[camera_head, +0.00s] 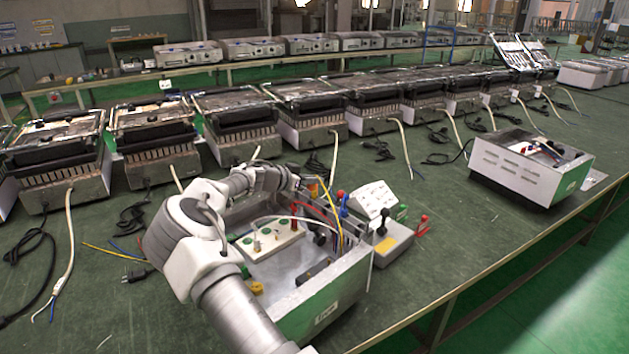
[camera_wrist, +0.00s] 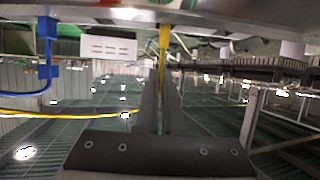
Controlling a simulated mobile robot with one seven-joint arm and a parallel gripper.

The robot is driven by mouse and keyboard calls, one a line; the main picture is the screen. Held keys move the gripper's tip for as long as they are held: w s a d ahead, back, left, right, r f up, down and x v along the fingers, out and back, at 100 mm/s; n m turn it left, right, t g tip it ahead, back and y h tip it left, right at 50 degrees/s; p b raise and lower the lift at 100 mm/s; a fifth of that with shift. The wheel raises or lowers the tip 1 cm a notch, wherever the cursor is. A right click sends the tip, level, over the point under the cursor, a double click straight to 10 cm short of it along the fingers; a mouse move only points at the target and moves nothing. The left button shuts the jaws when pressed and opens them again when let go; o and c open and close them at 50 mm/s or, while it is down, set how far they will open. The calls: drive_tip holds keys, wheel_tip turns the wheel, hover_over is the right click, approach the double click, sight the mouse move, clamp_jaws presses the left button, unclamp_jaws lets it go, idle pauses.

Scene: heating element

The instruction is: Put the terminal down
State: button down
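My gripper (camera_wrist: 163,85) has its two long fingers close together in the wrist view, shut on a narrow yellow terminal (camera_wrist: 164,45) that stands up between the tips. A yellow wire (camera_wrist: 70,117) runs in from the left toward the fingers. In the head view my arm reaches over an open metal box (camera_head: 345,282), and the fingertips are hard to make out there. A yellow wire (camera_head: 327,196) rises above the box's far right side. A blue terminal part (camera_wrist: 47,50) stands left of my fingers in the wrist view.
Inside the box is a white block with red and green posts (camera_head: 267,239). A grey tester (camera_head: 388,240) with red and green clips stands right of the box. Another white box (camera_head: 530,168) stands further right. Grill units (camera_head: 160,143) line the back. The green table is clear at right front (camera_head: 470,250).

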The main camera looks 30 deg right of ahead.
drive_tip(key=shift+f, duration=0.15)
drive_tip(key=c, duration=1.1)
unclamp_jaws()
drive_tip(key=shift+o, duration=0.2)
